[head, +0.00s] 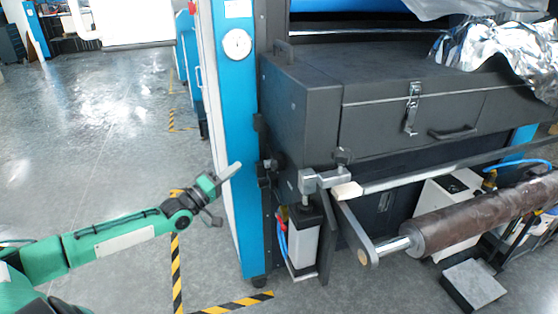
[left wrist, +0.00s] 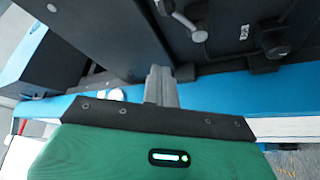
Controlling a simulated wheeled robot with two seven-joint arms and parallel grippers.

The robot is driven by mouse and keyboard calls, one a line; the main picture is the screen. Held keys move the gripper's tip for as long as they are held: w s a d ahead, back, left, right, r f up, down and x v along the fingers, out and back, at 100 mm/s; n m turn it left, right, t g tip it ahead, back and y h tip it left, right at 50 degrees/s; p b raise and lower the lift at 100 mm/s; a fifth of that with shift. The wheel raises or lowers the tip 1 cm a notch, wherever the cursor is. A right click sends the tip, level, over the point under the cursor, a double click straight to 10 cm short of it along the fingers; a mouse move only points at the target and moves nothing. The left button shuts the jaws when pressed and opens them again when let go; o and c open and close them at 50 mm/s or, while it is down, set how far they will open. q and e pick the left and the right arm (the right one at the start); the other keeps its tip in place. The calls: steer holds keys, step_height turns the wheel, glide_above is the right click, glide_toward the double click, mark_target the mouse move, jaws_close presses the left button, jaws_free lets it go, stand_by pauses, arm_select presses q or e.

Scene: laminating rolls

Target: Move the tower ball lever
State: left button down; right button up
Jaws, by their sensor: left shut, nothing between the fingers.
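A blue tower (head: 234,130) stands left of a dark grey machine cabinet. Small dark knob-like parts (head: 269,164) stick out at the tower's right edge; I cannot tell for sure which is the ball lever. My left gripper (head: 232,171) is shut and empty, its fingertips in front of the tower, left of these parts. In the left wrist view, the closed grey fingers (left wrist: 160,86) point toward dark panels. Beyond them is a pale rod with a round grey end (left wrist: 199,35), and a dark round knob (left wrist: 275,44) to its right. My right gripper is not in view.
A clamp block (head: 326,180) and a brown roll (head: 480,215) on a shaft project at the cabinet's front. A round gauge (head: 237,44) is on the tower. Yellow-black tape (head: 176,270) marks the floor. Open floor lies to the left.

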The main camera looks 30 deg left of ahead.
mark_target(271, 164)
arm_select(q)
steer(key=shift+d+r, duration=0.1)
steer(key=shift+r, duration=0.05)
steer(key=x, duration=1)
steer(key=d+f+p, duration=0.1)
steer(key=s+d+f+p, duration=0.1)
steer(key=d, duration=0.1)
steer(key=shift+s+f, duration=0.15)
steer(key=shift+s, duration=0.2)
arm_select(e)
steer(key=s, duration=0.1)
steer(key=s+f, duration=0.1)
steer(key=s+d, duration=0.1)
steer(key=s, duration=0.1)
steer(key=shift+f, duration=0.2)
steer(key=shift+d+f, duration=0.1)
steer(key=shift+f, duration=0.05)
